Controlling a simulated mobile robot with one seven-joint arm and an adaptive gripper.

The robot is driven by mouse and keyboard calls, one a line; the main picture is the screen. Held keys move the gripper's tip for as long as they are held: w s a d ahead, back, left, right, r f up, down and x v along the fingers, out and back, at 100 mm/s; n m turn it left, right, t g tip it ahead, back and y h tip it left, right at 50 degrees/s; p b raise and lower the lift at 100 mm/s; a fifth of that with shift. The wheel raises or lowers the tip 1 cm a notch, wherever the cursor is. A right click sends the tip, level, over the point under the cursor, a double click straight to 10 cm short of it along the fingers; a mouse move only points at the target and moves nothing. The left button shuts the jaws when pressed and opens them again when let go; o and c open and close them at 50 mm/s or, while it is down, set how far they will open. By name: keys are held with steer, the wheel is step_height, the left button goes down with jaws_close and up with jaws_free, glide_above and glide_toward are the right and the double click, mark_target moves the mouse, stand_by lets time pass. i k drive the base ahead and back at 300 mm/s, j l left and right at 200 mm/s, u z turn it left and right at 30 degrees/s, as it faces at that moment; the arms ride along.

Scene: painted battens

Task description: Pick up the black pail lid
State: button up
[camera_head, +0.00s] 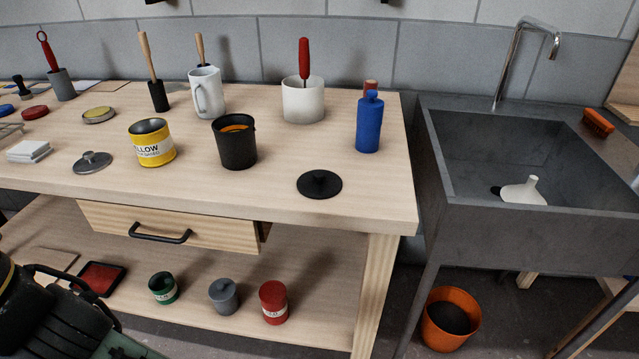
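Something orange shows inside the pail. I cannot make out my gripper in this view, and nothing covers the lid.
A blue bottle (369,126) stands behind the lid to the right. A white pot (302,103) with a red-handled tool stands behind it. A yellow tin (152,150) and a grey lid (92,166) are further left. The bench around the lid is clear. A sink (520,222) is at right.

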mark_target(316, 185)
steer(key=j+z, duration=0.45)
steer(key=i+j+z, duration=0.3)
steer(key=i, duration=0.15)
steer(key=l, duration=0.1)
